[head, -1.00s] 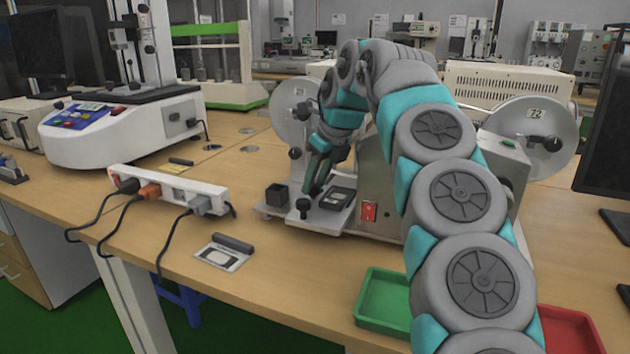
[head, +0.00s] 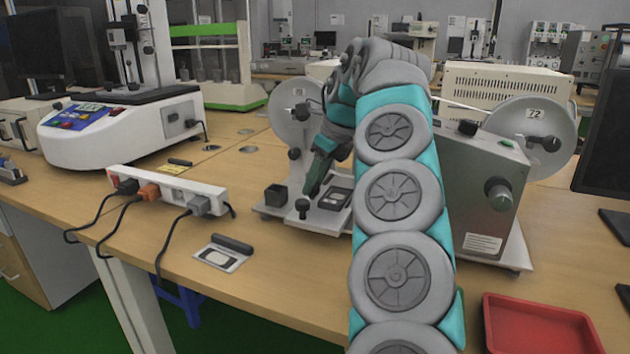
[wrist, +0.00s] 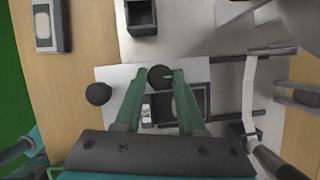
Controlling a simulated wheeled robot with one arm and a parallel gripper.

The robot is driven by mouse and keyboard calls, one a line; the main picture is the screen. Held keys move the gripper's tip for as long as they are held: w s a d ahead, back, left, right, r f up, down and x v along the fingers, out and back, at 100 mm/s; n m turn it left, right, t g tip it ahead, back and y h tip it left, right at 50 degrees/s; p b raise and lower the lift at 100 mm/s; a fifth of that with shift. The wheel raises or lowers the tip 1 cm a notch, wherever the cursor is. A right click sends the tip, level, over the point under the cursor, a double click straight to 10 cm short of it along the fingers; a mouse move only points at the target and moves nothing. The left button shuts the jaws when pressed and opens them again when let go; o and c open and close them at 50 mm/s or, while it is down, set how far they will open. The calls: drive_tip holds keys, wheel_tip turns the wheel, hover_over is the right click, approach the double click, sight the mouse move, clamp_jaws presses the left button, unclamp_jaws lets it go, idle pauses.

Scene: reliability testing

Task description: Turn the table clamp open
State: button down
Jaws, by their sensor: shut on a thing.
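The testing machine has a pale base plate (head: 268,211) with a black round knob (wrist: 160,77) on it, which looks like the clamp's knob. My gripper (head: 310,188) points down over this plate. Its two green fingers (wrist: 162,75) are shut on the knob, one on each side of it in the wrist view. A second black knob (head: 302,207) stands nearer the table's front edge and also shows in the wrist view (wrist: 98,93), apart from the fingers. A dark framed block (head: 335,198) lies right beside the gripper.
A small black open box (head: 276,194) stands left of the gripper. A white power strip (head: 168,188) with cables and a flat grey device (head: 222,252) lie farther left. The machine's grey housing (head: 480,185) and a red tray (head: 540,324) are right of my arm.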

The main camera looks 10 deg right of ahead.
drive_tip(key=c, duration=0.5)
unclamp_jaws()
drive_tip(key=shift+r, duration=0.1)
